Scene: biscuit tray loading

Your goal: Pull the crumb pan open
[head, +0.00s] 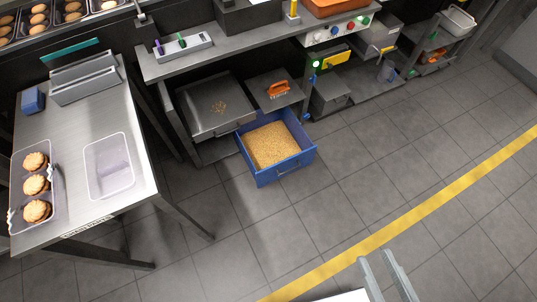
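A shallow grey metal pan (192,97) with a small heap of crumbs sits under the bench at the left, with a handle along its front edge. It sticks out somewhat from under the worktop. To its right, a blue bin (262,176) full of golden crumbs stands out in front of the bench, with a handle on its front wall. I cannot tell for certain which of these is the crumb pan. My gripper (377,256) is at the bottom right, over the floor, far from both. Its two grey fingers are apart with nothing between them.
A steel table (125,205) at the left holds a tray of biscuits (17,190), an empty clear tray (108,166) and a blue box (32,100). An orange-handled tool (278,88) lies behind the blue bin. The tiled floor (340,190) before the bench is clear, crossed by a yellow line (440,198).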

